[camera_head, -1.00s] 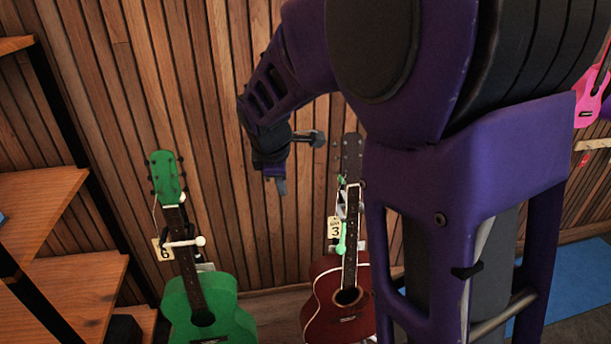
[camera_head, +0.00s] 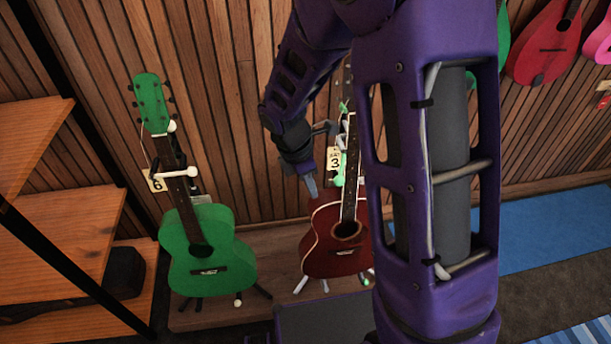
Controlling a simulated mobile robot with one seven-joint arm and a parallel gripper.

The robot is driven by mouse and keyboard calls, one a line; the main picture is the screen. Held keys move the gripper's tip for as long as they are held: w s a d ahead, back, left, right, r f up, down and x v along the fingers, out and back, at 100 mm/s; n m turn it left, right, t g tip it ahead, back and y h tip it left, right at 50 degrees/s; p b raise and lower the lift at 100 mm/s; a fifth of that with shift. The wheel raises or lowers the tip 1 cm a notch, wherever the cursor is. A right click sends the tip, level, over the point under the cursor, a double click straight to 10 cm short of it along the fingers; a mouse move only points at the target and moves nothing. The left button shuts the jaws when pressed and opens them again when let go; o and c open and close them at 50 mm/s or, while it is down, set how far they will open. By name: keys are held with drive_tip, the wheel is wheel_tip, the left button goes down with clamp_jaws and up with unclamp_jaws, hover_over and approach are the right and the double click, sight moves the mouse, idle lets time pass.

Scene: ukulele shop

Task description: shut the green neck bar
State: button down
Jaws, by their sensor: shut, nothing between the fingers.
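The green neck bar (camera_head: 341,169) is a pale green piece beside the left of the neck of the dark red ukulele (camera_head: 335,240), near tag 3 (camera_head: 333,159). It points down along the neck rather than across it. My arm hides part of this ukulele's right side and headstock. My gripper (camera_head: 312,187) is shut and empty, pointing down just left of the green bar and above the red body. I cannot tell the depth gap between them.
A green ukulele (camera_head: 212,252) stands at left, with a white bar (camera_head: 180,173) across its neck and tag 6 (camera_head: 154,181). Wooden shelves (camera_head: 65,230) are at far left. The slatted wall (camera_head: 225,70) is behind. A blue mat (camera_head: 550,235) lies at right.

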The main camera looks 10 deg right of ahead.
sight(342, 167)
drive_tip(key=shift+w+d+r, duration=0.15)
drive_tip(key=shift+d+r, duration=0.05)
drive_tip(key=shift+d, duration=0.4)
drive_tip(key=shift+w+d+r, duration=0.15)
drive_tip(key=shift+d+r, duration=0.05)
drive_tip(key=shift+d, duration=0.45)
drive_tip(key=shift+w+d+r, duration=0.15)
drive_tip(key=shift+d+r, duration=0.05)
drive_tip(key=shift+d, duration=0.4)
drive_tip(key=shift+s, duration=0.1)
drive_tip(key=shift+s+d+n+p, duration=0.15)
drive_tip(key=shift+d+n+p, duration=0.15)
drive_tip(key=shift+p, duration=0.05)
